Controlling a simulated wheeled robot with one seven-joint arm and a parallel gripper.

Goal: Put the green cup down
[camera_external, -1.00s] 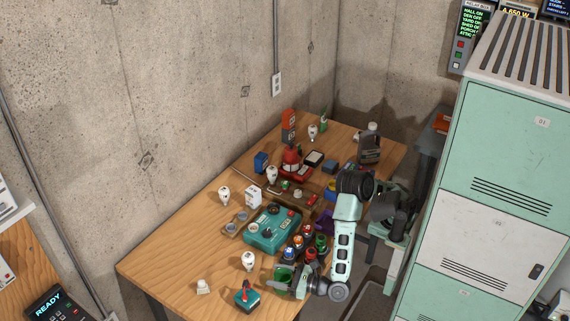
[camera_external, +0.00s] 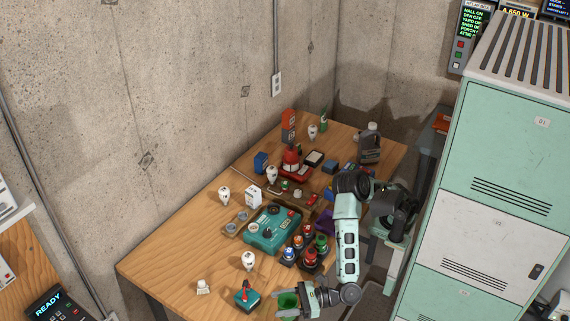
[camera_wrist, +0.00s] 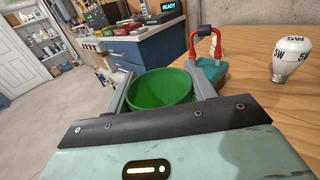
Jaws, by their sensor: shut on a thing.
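The green cup (camera_wrist: 160,88) sits between the two fingers of my gripper (camera_wrist: 160,95) in the wrist view, with its open rim towards the camera. My gripper is shut on it. In the external view the cup (camera_external: 287,305) shows at the front edge of the wooden table, with my gripper (camera_external: 296,301) around it. The cup's underside is hidden, so I cannot tell whether it touches the table.
A teal block with a red handle (camera_external: 246,295) stands just left of the cup. A white bulb (camera_external: 249,261) and a small white piece (camera_external: 203,287) stand nearby. A teal box (camera_external: 272,229) and several coloured items lie behind. The table's left front is mostly clear.

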